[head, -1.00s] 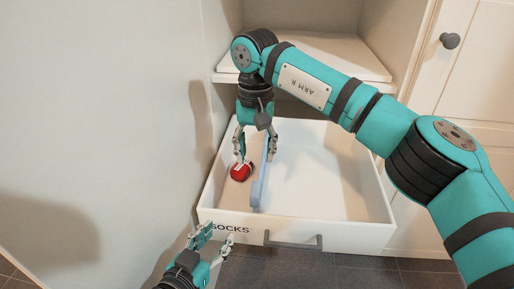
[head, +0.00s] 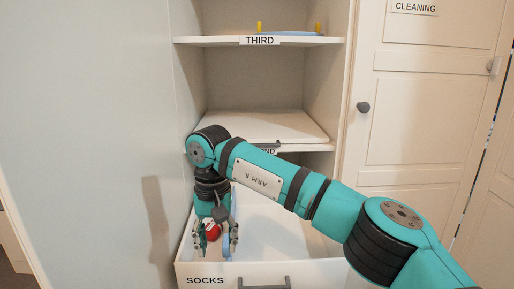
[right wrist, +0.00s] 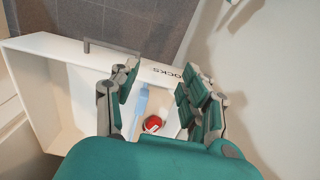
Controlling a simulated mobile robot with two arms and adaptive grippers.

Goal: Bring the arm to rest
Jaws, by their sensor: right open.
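My right gripper (head: 215,244) hangs fingers-down over the left part of the open drawer (head: 305,272) marked SOCKS. It is open and holds nothing. A red rounded thing (head: 213,231) shows between its fingers in the head view, partly hidden by them. In the right wrist view the red thing (right wrist: 152,124) lies in the drawer, beyond the spread fingers of the right gripper (right wrist: 160,100) and apart from them. A pale blue divider (right wrist: 142,100) stands beside it. My left gripper is out of view.
A shelf marked THIRD (head: 190,41) and a lower shelf board (head: 265,128) are above the drawer. The cabinet's left wall (head: 190,90) is close to my right gripper. A door marked CLEANING (head: 430,110) stands at right. The drawer's right part looks empty.

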